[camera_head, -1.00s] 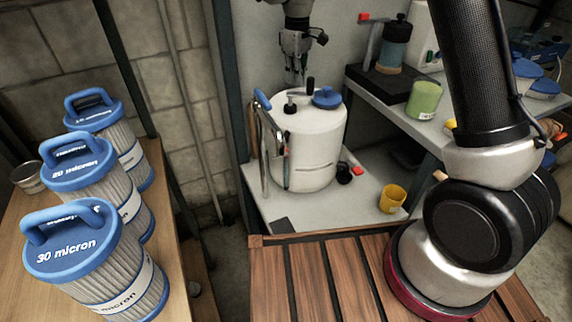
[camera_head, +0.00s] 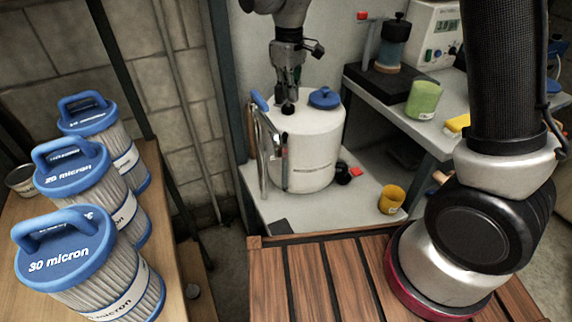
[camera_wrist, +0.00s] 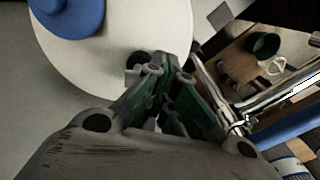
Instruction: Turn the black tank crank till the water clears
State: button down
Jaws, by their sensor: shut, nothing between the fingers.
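The white tank (camera_head: 312,150) stands upright on the lower shelf, with a blue cap (camera_head: 324,97) on its top. My gripper (camera_head: 288,98) is shut and empty, pointing down at the top of the tank. It is right over the black crank (camera_head: 287,109), of which only a dark hub part shows; the arm and knob are hidden. I cannot tell whether the fingers touch it. In the wrist view the shut fingers (camera_wrist: 172,82) lie over the tank's edge, with the blue cap (camera_wrist: 68,14) at upper left. The water is not visible.
Silver pipes and a blue-handled lever (camera_head: 259,101) stand close on the tank's left. A yellow cup (camera_head: 391,199) and small black and red parts sit at its right. Blue-topped filter cartridges (camera_head: 72,252) line the left bench. A side bench (camera_head: 400,100) holds a green container (camera_head: 423,100).

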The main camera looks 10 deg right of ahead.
jog(key=shift+s+a+f, duration=0.25)
jog(key=shift+s+a, duration=0.4)
jog(key=shift+a, duration=0.05)
jog(key=shift+r, duration=0.3)
jog(key=r, duration=0.4)
jog(key=s+a+r, duration=0.1)
jog(key=r, duration=0.1)
jog(key=shift+r, duration=0.2)
jog(key=shift+w+d+r, duration=0.15)
jog(key=shift+r, duration=0.6)
jog(key=shift+w, duration=0.2)
